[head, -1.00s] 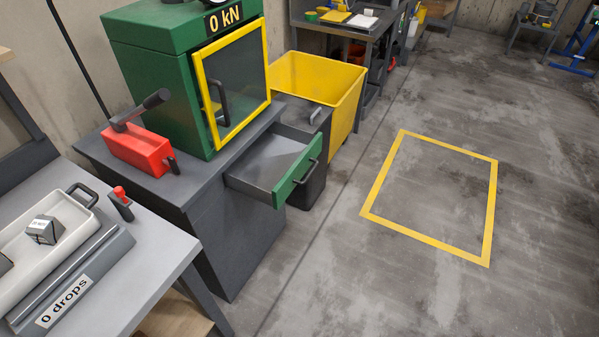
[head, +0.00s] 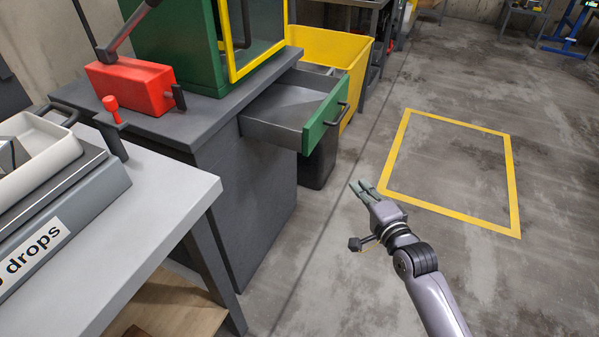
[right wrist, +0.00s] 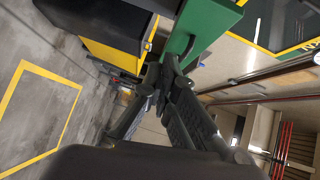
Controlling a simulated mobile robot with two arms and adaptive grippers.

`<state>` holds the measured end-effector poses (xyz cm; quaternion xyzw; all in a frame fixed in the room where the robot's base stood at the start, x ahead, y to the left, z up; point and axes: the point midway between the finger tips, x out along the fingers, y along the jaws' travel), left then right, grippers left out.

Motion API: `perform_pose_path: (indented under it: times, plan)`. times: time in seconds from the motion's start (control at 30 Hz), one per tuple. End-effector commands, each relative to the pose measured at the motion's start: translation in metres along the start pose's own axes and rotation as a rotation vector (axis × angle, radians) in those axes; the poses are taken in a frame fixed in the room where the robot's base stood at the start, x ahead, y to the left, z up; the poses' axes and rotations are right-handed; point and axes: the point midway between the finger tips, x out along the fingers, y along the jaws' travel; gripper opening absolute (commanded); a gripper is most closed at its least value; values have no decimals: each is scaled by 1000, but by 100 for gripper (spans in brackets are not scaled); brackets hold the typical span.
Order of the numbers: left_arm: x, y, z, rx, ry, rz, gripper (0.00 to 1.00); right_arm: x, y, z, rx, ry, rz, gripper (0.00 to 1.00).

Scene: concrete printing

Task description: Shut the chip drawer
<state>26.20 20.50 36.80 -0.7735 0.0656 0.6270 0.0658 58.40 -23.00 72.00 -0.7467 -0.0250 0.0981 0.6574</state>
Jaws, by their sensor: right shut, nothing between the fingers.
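The chip drawer stands pulled out of the grey cabinet in the head view, its green front (head: 322,124) facing right with a dark bar handle (head: 343,113). The grey drawer tray (head: 275,130) looks empty where I see into it. My right gripper (head: 362,187) is shut and empty, in front of the drawer front and lower in the picture, apart from it. In the right wrist view the shut fingers (right wrist: 162,78) overlap the lower part of the green drawer front (right wrist: 205,22); I cannot judge the gap there. My left gripper is not in view.
A yellow bin (head: 356,62) stands behind the drawer, and a dark bin (head: 322,165) is below it. The green machine (head: 172,45) and a red lever device (head: 130,88) sit on the cabinet. A grey table (head: 150,190) is at left. The yellow-marked floor (head: 450,165) is clear.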

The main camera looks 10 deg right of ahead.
Motion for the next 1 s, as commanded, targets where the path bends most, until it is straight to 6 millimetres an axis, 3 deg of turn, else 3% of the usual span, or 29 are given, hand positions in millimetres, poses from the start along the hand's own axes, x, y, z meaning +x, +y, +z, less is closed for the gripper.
perform_pose_path:
  times: [0.03, 0.13, 0.33, 0.8, 1.0]
  plan:
    - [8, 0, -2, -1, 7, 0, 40, 0, -8, 0, 37, -4, -46, 0]
    - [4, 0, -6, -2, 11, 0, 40, -3, -31, 0, 92, -12, -98, 0]
    - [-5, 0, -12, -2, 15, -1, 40, 8, -44, 0, 116, -17, -118, 0]
    - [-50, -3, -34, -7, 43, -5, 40, 101, -54, 6, 116, -18, -116, 0]
    - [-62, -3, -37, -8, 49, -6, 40, 117, -58, 25, 114, -16, -115, 0]
